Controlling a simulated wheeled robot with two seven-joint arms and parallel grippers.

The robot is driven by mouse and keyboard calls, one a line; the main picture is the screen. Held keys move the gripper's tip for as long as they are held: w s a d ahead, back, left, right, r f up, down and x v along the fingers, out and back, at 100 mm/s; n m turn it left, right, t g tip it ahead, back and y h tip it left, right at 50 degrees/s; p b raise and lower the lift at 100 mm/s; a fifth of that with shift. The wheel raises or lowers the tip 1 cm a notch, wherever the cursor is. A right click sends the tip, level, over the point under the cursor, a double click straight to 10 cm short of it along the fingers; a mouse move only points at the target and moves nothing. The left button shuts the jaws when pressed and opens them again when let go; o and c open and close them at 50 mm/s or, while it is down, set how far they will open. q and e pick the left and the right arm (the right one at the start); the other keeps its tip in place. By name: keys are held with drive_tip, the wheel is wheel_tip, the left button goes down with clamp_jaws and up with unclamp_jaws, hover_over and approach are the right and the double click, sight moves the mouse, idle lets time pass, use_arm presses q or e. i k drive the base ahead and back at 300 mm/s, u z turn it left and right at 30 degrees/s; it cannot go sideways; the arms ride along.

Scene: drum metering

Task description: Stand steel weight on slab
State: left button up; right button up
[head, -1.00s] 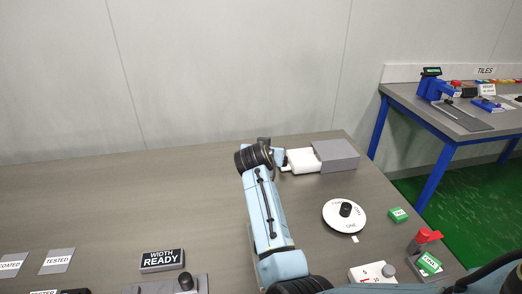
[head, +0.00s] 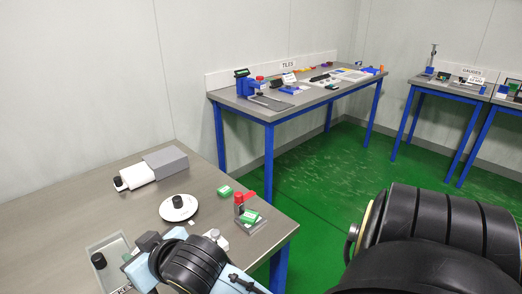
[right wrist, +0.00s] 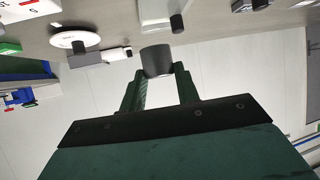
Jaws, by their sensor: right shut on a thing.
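In the right wrist view, my right gripper (right wrist: 158,78) is shut on a dark grey cylinder, which I take for the steel weight (right wrist: 157,60). In the head view the right gripper (head: 142,252) is low at the left, beside a pale grey plate (head: 108,247) with a black knob (head: 99,261). The held weight cannot be made out clearly there. I cannot tell for sure which piece is the slab; the pale plate also shows in the right wrist view (right wrist: 154,14), apart from the weight in the picture. My left gripper is out of view.
A grey block (head: 167,159) with a white slide (head: 134,175) stands at the back. Near it are a round white dial (head: 178,208), a green box (head: 225,192) and a red-topped stand (head: 240,203). The table's right edge is close to these. Other benches stand beyond.

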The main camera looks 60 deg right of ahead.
sight(250, 214)
drive_tip(key=z, duration=0.5)
drive_tip(key=k, duration=1.15)
drive_tip(key=u, duration=0.1)
drive_tip(key=i, duration=1.8)
drive_tip(key=z, duration=1.05)
